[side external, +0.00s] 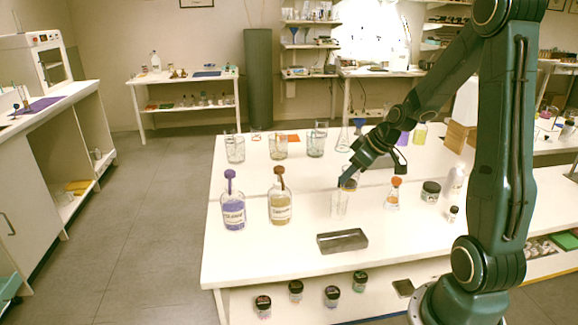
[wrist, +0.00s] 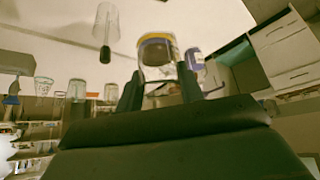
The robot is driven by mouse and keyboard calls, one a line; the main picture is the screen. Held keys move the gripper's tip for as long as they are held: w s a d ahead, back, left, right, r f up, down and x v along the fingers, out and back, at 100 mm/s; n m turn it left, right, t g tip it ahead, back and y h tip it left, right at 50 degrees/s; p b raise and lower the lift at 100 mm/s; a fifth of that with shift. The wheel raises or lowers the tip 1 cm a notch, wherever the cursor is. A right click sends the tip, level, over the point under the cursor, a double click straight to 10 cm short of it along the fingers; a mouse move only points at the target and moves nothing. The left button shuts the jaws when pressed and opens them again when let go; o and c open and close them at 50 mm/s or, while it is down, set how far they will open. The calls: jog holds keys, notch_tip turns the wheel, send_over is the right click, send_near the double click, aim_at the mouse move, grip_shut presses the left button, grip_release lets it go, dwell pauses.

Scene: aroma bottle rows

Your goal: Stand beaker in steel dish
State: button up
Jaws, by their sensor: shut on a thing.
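A clear glass beaker (side external: 339,205) is upright at the middle of the white table in the side view. My gripper (side external: 348,184) points down at its upper part and is shut on it. I cannot tell whether its base touches the table. In the wrist view my gripper's fingers (wrist: 159,92) stand either side of clear glass, with an amber and white shape behind; the beaker's outline is hard to make out. The steel dish (side external: 342,240), a shallow grey rectangular tray, lies in front of the beaker near the table's front edge. It looks empty.
A purple bottle (side external: 232,204) and an amber bottle (side external: 280,202) stand left. An orange-stoppered flask (side external: 393,194) and a dark-lidded jar (side external: 430,191) stand right. Several glass beakers (side external: 235,149) line the back. The table is clear around the dish.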

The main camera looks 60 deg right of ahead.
notch_tip(320, 180, down, 16)
jog(key=shift+f, duration=0.1)
dwell(0.7)
jog(key=shift+f, duration=1.85)
jog(key=shift+f, duration=0.1)
jog(key=o, duration=1.1)
jog(key=shift+c, duration=0.2)
jog(key=shift+s+r, duration=0.25)
jog(key=shift+r, duration=0.3)
jog(key=v, duration=1.1)
